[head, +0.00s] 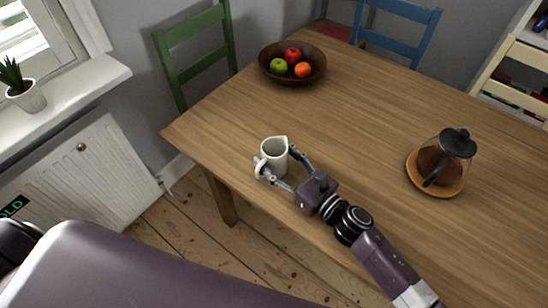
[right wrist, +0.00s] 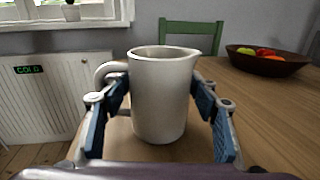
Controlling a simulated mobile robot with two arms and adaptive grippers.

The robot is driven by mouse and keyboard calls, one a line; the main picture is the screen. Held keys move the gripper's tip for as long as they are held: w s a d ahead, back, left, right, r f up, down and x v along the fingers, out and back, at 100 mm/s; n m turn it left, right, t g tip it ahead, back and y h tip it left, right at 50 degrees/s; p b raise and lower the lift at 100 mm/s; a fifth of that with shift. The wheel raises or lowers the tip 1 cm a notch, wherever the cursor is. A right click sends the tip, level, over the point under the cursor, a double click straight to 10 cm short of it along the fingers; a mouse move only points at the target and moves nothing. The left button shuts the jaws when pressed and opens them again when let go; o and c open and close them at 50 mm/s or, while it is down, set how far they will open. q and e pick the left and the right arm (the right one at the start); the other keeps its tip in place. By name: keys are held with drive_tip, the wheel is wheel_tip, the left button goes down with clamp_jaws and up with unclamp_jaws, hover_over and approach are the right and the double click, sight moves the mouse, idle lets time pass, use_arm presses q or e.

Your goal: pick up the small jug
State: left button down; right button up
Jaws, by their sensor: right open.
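The small white jug (head: 275,157) stands upright on the wooden table near its left corner. In the right wrist view the jug (right wrist: 162,98) is between the two fingers, with its handle on the left and its spout on the right. My right gripper (head: 283,167) is open around the jug, one finger on each side. In the right wrist view the gripper (right wrist: 160,125) shows gaps between its blue pads and the jug's body; the left finger is close below the handle. My left gripper is not in view.
A bowl of fruit (head: 267,72) stands at the table's far end. A glass coffee pot (head: 455,143) sits on a round wooden plate (head: 414,168) at the right. A green chair (head: 172,80) and a blue chair (head: 425,47) stand by the table. The table's middle (head: 350,120) is clear.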

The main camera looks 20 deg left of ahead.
drive_tip(key=shift+c, duration=0.4)
drive_tip(key=c, duration=0.8)
drive_tip(key=shift+r, duration=0.1)
drive_tip(key=shift+c, duration=0.7)
